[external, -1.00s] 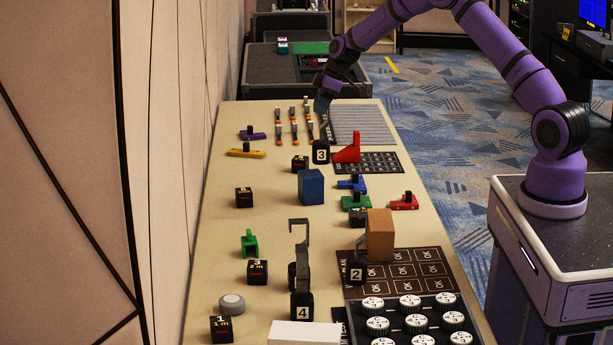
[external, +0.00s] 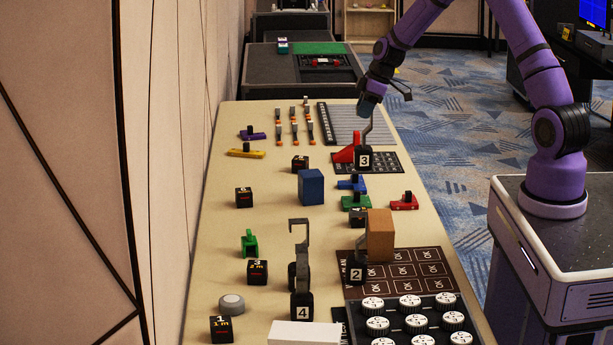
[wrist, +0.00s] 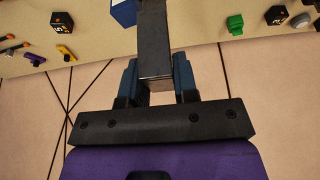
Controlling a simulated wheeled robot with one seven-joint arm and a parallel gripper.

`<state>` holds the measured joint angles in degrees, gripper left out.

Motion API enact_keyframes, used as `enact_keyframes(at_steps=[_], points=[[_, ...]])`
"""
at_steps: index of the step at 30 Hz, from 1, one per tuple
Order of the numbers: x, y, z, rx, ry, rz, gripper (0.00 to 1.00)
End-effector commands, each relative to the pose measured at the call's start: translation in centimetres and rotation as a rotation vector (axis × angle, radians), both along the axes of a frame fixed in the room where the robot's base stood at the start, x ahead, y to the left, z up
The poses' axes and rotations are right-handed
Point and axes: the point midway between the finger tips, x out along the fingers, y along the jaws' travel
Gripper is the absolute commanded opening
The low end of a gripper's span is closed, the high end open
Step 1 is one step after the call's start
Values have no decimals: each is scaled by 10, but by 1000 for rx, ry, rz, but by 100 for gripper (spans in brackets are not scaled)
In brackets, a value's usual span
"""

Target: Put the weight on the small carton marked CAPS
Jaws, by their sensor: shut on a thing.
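A black weight marked 3 (external: 364,160) hangs by its grey hooked stem from my gripper (external: 370,108), in front of the red piece and the dark grid card. Whether it clears the table is hard to tell. In the wrist view, my blue fingers (wrist: 159,82) are shut on the grey stem (wrist: 153,45). A small brown carton (external: 381,240) stands nearer the camera, beside the brown printed sheet; no CAPS mark is readable on it. Other hooked weights, marked 4 (external: 303,306) and 2 (external: 356,273), stand nearby.
A red piece (external: 346,153) is close to the weight. A tray of white-topped caps (external: 410,322) and a white box (external: 304,334) are at the front.

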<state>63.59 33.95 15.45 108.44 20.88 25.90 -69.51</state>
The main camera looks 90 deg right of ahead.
Motion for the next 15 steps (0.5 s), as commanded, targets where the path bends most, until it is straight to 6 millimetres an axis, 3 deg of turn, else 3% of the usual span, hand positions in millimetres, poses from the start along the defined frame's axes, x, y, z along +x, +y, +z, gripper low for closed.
enact_keyframes(at_steps=[6,15], points=[[-5,8,3,-4,-2,2,0],[22,3,4,-4,-1,2,0]])
